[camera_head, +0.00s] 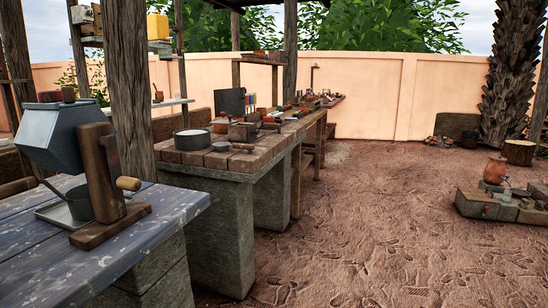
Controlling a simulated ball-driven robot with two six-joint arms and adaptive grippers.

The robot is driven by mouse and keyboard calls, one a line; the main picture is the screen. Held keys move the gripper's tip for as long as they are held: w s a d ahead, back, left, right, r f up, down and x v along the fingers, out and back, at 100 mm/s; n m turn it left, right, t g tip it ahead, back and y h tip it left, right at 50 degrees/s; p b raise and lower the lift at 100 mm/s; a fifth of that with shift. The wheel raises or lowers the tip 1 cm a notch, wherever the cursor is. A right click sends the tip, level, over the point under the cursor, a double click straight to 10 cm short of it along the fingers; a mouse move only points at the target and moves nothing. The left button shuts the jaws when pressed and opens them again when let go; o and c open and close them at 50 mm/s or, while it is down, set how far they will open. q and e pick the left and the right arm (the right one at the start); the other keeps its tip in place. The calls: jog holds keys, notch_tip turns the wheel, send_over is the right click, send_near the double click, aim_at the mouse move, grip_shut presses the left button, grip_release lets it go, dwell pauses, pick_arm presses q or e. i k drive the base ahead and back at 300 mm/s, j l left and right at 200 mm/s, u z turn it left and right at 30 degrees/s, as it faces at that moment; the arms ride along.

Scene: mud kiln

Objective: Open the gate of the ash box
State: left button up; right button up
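A grey metal box (50,133) hangs on a dark wooden stand (100,175) on the blue-grey table at the left. It may be the ash box, but I cannot tell for sure. A wooden handle (127,183) sticks out at the stand's right side, and another wooden handle (16,187) shows at the left edge. A metal scoop or pan (80,203) sits beneath the box. I cannot make out a gate or whether it is open. Neither of my grippers is in view.
The worn plank table (60,260) fills the lower left. Behind it a brick-topped bench (205,165) carries a round pot (192,139) and several small items. A wooden post (130,80) rises behind the box. Open dirt ground (370,230) lies to the right, with a low stone block (475,204).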

aim_at(252, 131)
jog(key=i+l+u, duration=0.4)
jog(key=i+l, duration=0.3)
